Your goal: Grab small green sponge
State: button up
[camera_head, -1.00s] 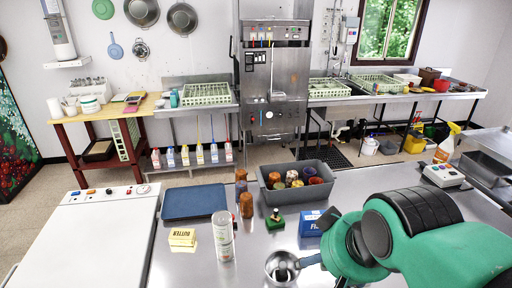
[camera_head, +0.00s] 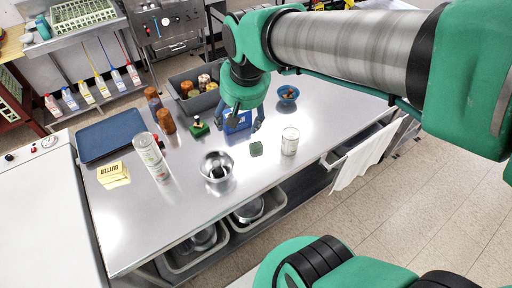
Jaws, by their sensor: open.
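A small dark green block that looks like the sponge (camera_head: 256,149) lies on the steel table (camera_head: 290,200), between a metal bowl (camera_head: 216,167) and a white can (camera_head: 290,141). My gripper (camera_head: 237,128) hangs from the green arm above and behind the sponge, apart from it. Its fingers are spread, with a blue box (camera_head: 238,119) showing between them; I cannot tell whether they touch the box. Nothing is seen held.
A clear bottle (camera_head: 150,156), a butter box (camera_head: 113,173) and a blue tray (camera_head: 110,136) are on the left. A small blue bowl (camera_head: 288,94) is at the right. Table space right of the can is clear.

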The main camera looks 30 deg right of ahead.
jog(key=w+d+f+m+g, duration=0.1)
jog(key=w+d+f+g, duration=0.1)
jog(key=w+d+f, duration=0.7)
jog(key=g+p, duration=0.1)
jog(key=g, duration=0.1)
send_over(256, 145)
notch_tip(256, 145, down, 15)
jog(key=shift+w+m, duration=0.1)
jog(key=shift+m, duration=0.2)
jog(key=shift+f+b, duration=0.55)
jog(key=shift+f, duration=3.7)
jog(key=shift+f+b, duration=0.5)
jog(key=shift+f, duration=2.1)
jog(key=shift+c, duration=0.5)
